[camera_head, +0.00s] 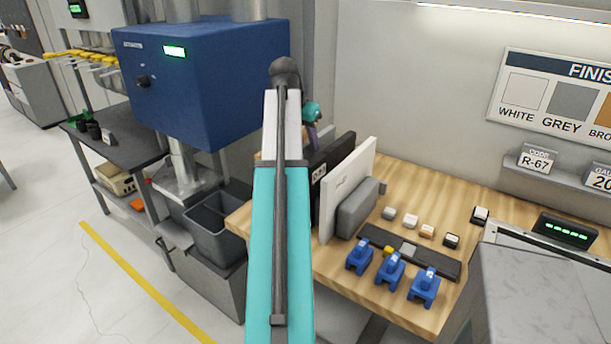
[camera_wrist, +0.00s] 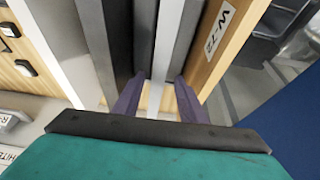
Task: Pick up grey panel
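In the wrist view a grey panel (camera_wrist: 171,45) stands on edge between my gripper's two purple fingers. My gripper (camera_wrist: 156,98) is open, with one finger on each side of the panel's near end and small gaps showing. Contact deeper down cannot be seen. In the head view my gripper (camera_head: 311,130) is mostly behind my teal arm, and the arm hides the grey panel.
A wood-toned panel (camera_wrist: 213,40) with a label stands close on one side, a dark panel (camera_wrist: 98,45) on the other. In the head view a black panel (camera_head: 335,162) and white panel (camera_head: 352,182) stand on the wooden bench (camera_head: 465,208). A blue machine (camera_head: 215,85) is left.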

